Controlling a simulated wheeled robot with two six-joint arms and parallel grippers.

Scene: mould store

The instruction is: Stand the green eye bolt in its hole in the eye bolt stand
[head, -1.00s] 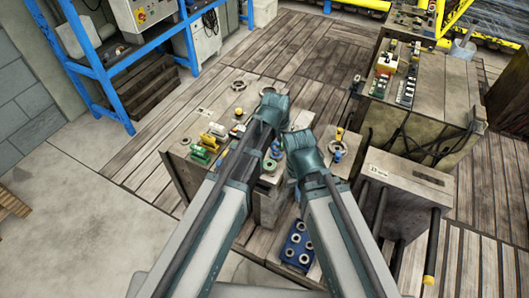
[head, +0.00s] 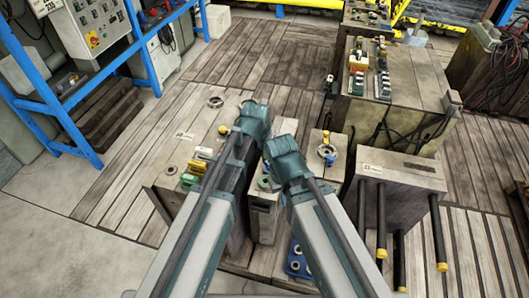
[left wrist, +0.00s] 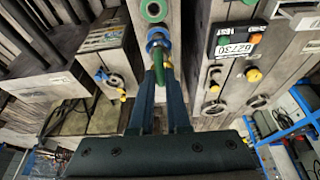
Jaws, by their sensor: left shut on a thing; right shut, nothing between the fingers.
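The green eye bolt (left wrist: 158,70) is between the fingertips of my left gripper (left wrist: 158,85) in the left wrist view. My left gripper is shut on it. Just past it are a blue ring (left wrist: 158,42) and a green ring (left wrist: 153,11) on a narrow pale stand. Whether the bolt touches the stand I cannot tell. In the head view the blue ring (head: 266,160) and green ring (head: 264,182) show between my arms, atop the stand (head: 263,220). My right gripper (head: 284,160) is shut and empty beside the stand; its fingertips are mostly hidden by its arm.
Left of the stand is a bench (head: 165,185) with yellow and green pieces. Right is a block with a yellow knob (head: 326,138) and a blue piece. A box with dark rods (head: 400,190) stands further right. A blue crate (head: 297,262) lies low in front.

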